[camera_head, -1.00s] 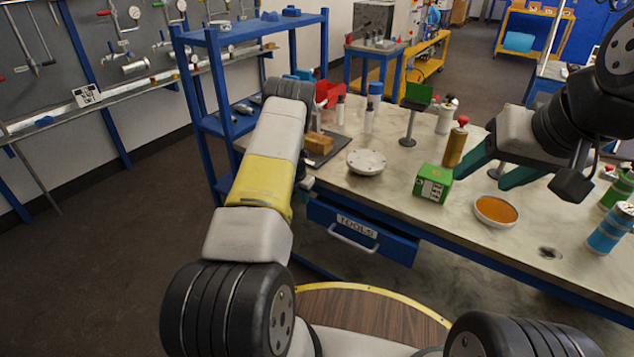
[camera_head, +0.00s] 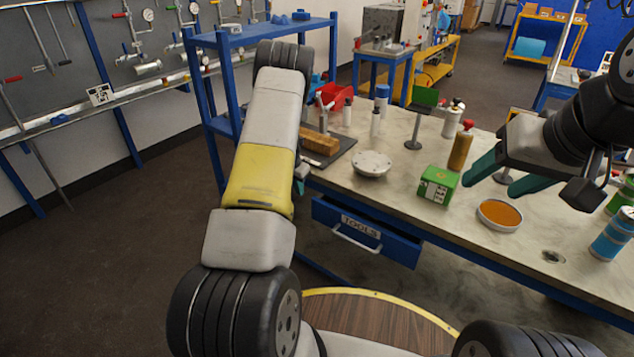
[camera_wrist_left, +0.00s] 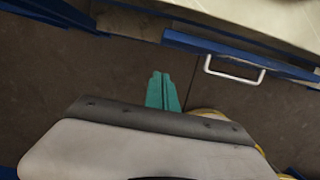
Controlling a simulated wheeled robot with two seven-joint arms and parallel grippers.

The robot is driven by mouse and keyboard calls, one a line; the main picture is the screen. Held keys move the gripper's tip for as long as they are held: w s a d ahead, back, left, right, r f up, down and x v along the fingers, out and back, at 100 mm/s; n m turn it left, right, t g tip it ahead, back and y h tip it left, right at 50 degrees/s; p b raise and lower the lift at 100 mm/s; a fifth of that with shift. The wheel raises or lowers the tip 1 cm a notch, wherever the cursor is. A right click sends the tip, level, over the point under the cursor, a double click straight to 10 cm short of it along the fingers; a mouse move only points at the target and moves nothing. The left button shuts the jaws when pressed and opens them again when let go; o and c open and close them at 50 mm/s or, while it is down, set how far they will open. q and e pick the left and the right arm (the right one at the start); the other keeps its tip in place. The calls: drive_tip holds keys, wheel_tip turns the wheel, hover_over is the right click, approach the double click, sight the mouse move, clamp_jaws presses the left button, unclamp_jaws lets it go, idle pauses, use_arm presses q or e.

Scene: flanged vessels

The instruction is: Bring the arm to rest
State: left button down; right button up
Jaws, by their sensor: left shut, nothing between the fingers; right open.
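My left arm reaches up and away from the lower middle of the head view, beside the table's left end.
The blue shelf (camera_head: 225,40) stands just behind my left arm. The table (camera_head: 405,213) carries a flanged disc (camera_head: 371,163), a brown block (camera_head: 319,142) and several bottles. The tools drawer (camera_head: 362,232) is below its front edge; its handle (camera_wrist_left: 234,70) shows in the wrist view. Floor at left is clear.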

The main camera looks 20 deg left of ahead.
use_arm(q)
drive_tip(key=s+d+r+m+t+h, duration=0.1)
drive_tip(key=s+d+r+m, duration=0.35)
drive_tip(key=r, duration=0.65)
drive_tip(key=s+d+r+m, duration=0.35)
drive_tip(key=r+m, duration=0.25)
drive_tip(key=r, duration=0.4)
drive_tip(key=s+d+r+m+t+h, duration=0.1)
drive_tip(key=s+d+r+m, duration=0.3)
drive_tip(key=r, duration=0.7)
drive_tip(key=s+d+r+m, duration=0.1)
drive_tip(key=s+r+m, duration=0.1)
drive_tip(key=s+m, duration=0.4)
drive_tip(key=s+d+r+m+t, duration=0.1)
drive_tip(key=s+d+r+m, duration=0.1)
drive_tip(key=s+m, duration=0.4)
drive_tip(key=s+d+r+m, duration=0.1)
drive_tip(key=s+r+m, duration=0.2)
drive_tip(key=s, duration=1)
drive_tip(key=m, duration=0.3)
drive_tip(key=shift+s+d+r+t+y, duration=0.25)
drive_tip(key=shift+t+y, duration=0.05)
drive_tip(key=shift+y, duration=0.1)
